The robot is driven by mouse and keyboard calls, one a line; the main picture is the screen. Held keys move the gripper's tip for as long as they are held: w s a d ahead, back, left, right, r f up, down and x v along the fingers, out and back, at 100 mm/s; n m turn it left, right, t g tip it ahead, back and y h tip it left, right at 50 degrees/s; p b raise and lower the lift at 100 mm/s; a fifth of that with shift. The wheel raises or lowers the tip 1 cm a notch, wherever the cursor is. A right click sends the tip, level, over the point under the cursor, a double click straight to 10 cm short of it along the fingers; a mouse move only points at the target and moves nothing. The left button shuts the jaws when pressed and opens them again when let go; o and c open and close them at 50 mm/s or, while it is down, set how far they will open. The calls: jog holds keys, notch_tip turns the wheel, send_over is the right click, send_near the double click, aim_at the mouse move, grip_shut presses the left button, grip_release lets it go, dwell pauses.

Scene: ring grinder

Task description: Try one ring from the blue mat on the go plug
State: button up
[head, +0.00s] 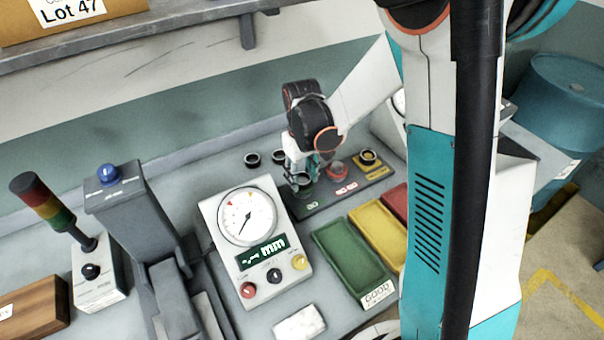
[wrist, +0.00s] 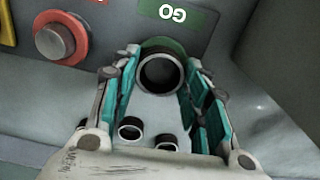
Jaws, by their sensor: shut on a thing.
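My gripper (wrist: 160,80) is shut on a dark ring (wrist: 160,91), which sits between its teal-padded fingertips. The ring is at the green-based go plug (wrist: 165,46), beside the GO label. A grey round surface shows through the ring; I cannot tell whether the ring is around the plug or just above it. In the head view my gripper (head: 303,172) is over the green end of the dark gauge plate (head: 325,199), and the fingers hide most of the plug. No blue mat is visible.
A red-based plug (wrist: 60,38) and a yellow plug (head: 368,157) share the plate. Two dark rings (head: 252,160) (head: 279,157) stand behind it. Green (head: 352,258), yellow (head: 379,233) and red (head: 398,205) trays lie in front. A dial gauge (head: 252,240) stands left.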

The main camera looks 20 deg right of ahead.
jog(key=o, duration=1.2)
notch_tip(320, 180, up, 12)
jog(key=s+r+m+t+b, duration=0.2)
jog(key=s+r+t, duration=0.2)
jog(key=s, duration=1.4)
jog(key=shift+s+m+t+b, duration=0.25)
jog(key=shift+m+t+b, duration=0.05)
jog(key=shift+t, duration=1.3)
jog(key=shift+r, duration=0.1)
